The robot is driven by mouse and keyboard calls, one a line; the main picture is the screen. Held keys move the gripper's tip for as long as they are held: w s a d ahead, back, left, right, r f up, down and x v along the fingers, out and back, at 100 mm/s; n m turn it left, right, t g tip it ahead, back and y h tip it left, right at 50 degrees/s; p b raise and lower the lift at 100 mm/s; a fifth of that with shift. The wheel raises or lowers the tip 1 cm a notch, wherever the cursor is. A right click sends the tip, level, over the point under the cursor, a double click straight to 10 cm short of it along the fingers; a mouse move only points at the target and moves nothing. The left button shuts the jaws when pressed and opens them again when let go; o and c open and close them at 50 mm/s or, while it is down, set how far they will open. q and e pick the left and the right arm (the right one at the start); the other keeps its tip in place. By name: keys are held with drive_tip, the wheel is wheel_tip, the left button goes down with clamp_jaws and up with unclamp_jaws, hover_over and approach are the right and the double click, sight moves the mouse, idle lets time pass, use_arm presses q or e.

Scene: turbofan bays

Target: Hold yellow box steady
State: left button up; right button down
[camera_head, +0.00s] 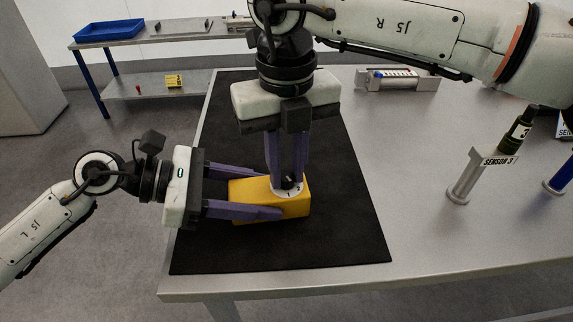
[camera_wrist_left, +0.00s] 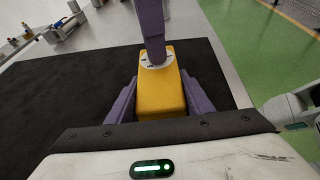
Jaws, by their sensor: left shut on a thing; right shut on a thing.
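The yellow box (camera_head: 256,208) lies on the black mat (camera_head: 330,240). A white disc (camera_head: 276,193) with dark marks sits on its top. My left gripper (camera_head: 262,194) comes in from the left, its purple fingers shut along two sides of the box. In the left wrist view the yellow box (camera_wrist_left: 160,98) sits between both fingers. My right gripper (camera_head: 287,178) points straight down over the box. Its fingers are shut on a small dark part at the white disc, mostly hidden by the fingers.
A sensor (camera_head: 515,135) stands on a post labelled SENSOR 3 at the right. A metal holder (camera_head: 397,82) lies at the table's back. A side shelf at the back left carries a blue tray (camera_head: 108,30) and a small yellow item (camera_head: 174,81). The mat's front is clear.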

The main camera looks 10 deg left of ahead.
sight(286, 176)
drive_tip(key=n, duration=0.3)
drive_tip(key=shift+n, duration=2.3)
drive_tip(key=c, duration=1.6)
unclamp_jaws()
drive_tip(key=shift+o, duration=0.2)
drive_tip(key=shift+r, duration=0.1)
wheel_tip(286, 176, up, 12)
